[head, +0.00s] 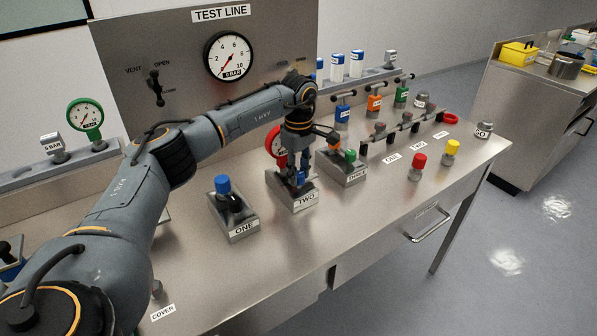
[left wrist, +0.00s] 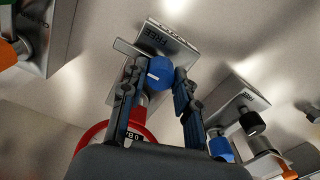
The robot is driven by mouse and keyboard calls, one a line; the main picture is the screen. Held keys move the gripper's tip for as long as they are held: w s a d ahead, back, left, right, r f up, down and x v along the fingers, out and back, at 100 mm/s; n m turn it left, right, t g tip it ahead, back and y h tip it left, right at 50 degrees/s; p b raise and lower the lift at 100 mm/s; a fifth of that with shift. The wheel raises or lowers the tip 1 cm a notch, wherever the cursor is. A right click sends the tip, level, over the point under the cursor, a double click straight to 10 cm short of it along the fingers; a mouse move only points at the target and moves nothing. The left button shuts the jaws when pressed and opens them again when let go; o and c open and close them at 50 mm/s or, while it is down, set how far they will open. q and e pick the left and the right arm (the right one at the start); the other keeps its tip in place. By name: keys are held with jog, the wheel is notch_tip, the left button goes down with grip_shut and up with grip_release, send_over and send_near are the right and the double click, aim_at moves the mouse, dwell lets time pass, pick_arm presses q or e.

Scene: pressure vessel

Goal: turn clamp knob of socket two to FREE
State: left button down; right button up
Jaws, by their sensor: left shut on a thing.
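Socket two (head: 299,204) is a grey metal block with a "TWO" label at its front, standing on the bench between sockets one and three. A red-rimmed gauge (head: 273,143) stands at its back, partly hidden by my arm; its red rim also shows in the left wrist view (left wrist: 92,137). My left gripper (head: 300,180) comes down from above onto socket two. In the left wrist view, my left gripper (left wrist: 155,74) has its fingers on both sides of a blue knob (left wrist: 160,70) with a short white mark, shut on it.
Socket one (head: 243,229), with a blue-topped part and a black knob, stands close on the left. Socket three (head: 355,175) stands close on the right. Red (head: 417,166) and yellow (head: 451,150) capped parts stand farther right. The front bench surface is mostly clear.

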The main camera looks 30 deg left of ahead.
aim_at(299, 174)
dwell(0.3)
pick_arm(q)
jog(key=c, duration=1)
grip_release()
notch_tip(299, 174, up, 12)
jog(key=shift+r, duration=0.1)
